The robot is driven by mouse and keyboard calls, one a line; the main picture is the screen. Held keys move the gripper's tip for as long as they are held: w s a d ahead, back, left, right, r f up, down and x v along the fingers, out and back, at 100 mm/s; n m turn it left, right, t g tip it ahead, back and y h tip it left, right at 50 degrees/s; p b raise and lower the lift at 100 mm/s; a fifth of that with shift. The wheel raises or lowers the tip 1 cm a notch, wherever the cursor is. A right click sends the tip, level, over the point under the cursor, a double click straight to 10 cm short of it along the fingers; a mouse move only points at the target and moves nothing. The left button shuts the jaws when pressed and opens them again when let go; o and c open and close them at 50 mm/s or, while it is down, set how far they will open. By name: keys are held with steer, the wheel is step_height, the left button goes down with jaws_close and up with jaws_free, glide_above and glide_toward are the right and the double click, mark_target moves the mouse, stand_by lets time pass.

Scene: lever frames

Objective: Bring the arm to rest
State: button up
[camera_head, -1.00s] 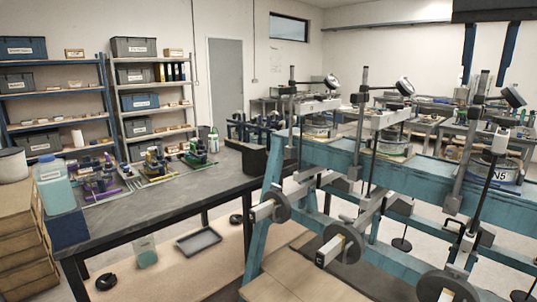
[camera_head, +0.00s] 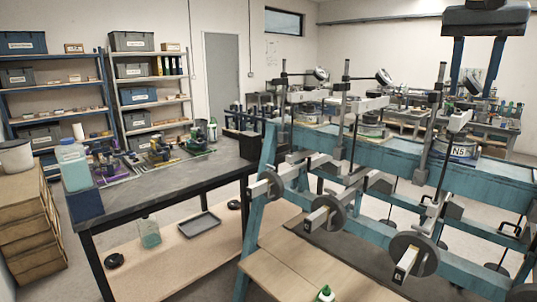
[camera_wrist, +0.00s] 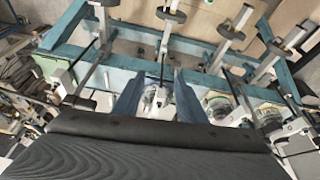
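My gripper (camera_head: 470,94) hangs at the top right of the head view, a dark block with two blue fingers pointing down. The fingers stand well apart with nothing held between them. In the wrist view both blue fingers of my gripper (camera_wrist: 158,98) also show, spread apart, with only background equipment in the gap. The blue lever frame (camera_head: 400,170) stands in front, below the fingers in the picture; I see no contact with it.
A grey-topped bench (camera_head: 150,185) with small fixtures and a blue-green jug (camera_head: 73,165) stands left. A green-capped bottle (camera_head: 326,292) is at the bottom.

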steer(key=a+f+n+y, duration=0.1)
steer(key=a+f+n, duration=0.1)
steer(key=a+f, duration=0.5)
steer(key=w+a+f+n, duration=0.1)
steer(key=a+f, duration=0.2)
steer(key=f, duration=0.7)
steer(key=a+f+n+y, duration=0.1)
steer(key=a+f+n, duration=0.1)
steer(key=a+f, duration=0.5)
steer(key=s+a+f+n, duration=0.1)
steer(key=s+a+f, duration=0.1)
steer(key=s+f, duration=0.2)
steer(key=s+a+f+n+g, duration=0.1)
steer(key=s+a+f, duration=0.2)
steer(key=f, duration=0.5)
steer(key=s+a+f+n+y+b, duration=0.1)
steer(key=s+a+f, duration=0.1)
steer(key=s+f, duration=0.2)
step_height(320, 180, down, 2)
steer(key=shift+s+a+f+n+g, duration=0.15)
steer(key=shift+s+a+n+g, duration=0.15)
steer(key=shift+s+a+n, duration=0.1)
steer(key=shift+c, duration=0.9)
